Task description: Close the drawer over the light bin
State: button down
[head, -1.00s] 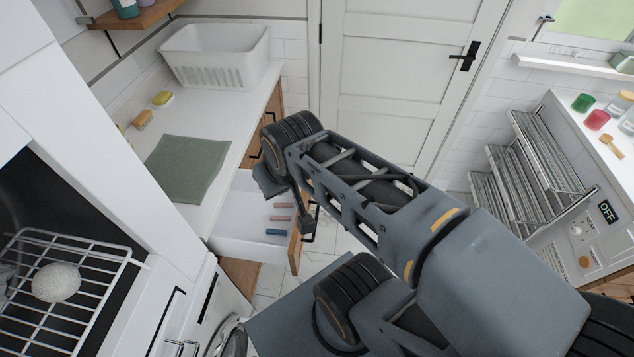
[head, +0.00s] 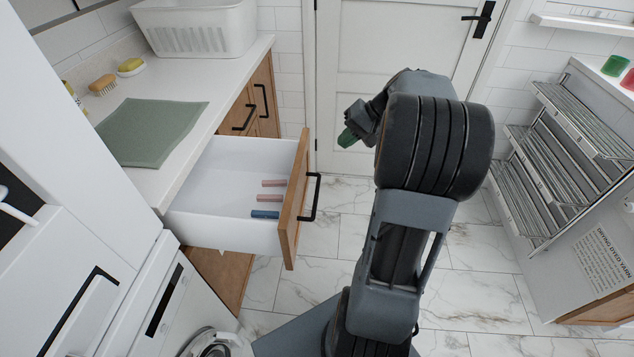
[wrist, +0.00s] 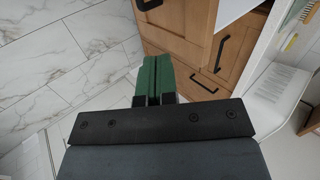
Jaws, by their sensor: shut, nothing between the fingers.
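The open drawer (head: 225,215) sticks out under the white counter, with a wooden front and a black bar handle (head: 312,197). Two pink sticks (head: 270,190) and a blue one (head: 265,214) lie inside it. My gripper (head: 347,138) is shut and empty, to the right of the drawer front and beyond its handle, apart from both. In the wrist view its green fingers (wrist: 155,79) are together, near a wooden front (wrist: 182,22) with a black handle at the top edge. I cannot make out a light bin under the drawer.
A green cloth (head: 150,130), a brush (head: 103,84) and a white basket (head: 195,28) are on the counter. Closed wooden fronts with black handles (head: 243,118) lie beyond the drawer. Drying racks (head: 560,150) stand at right. Marble floor (head: 345,225) is clear between.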

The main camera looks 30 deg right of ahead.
aim_at(308, 165)
jog(key=d+f+t+b, duration=0.1)
jog(key=d+f+b, duration=0.1)
jog(key=d+f, duration=0.2)
jog(key=shift+m+y, duration=0.4)
jog(key=b+x, duration=0.1)
jog(key=x, duration=0.7)
jog(key=w+r+b+x, duration=0.1)
jog(key=x, duration=0.3)
jog(key=shift+a+b, duration=0.25)
jog(key=shift+b, duration=0.1)
jog(key=shift+w+a+r, duration=0.1)
jog(key=shift+w+a, duration=0.35)
jog(key=shift+a, duration=0.05)
jog(key=shift+w, duration=0.1)
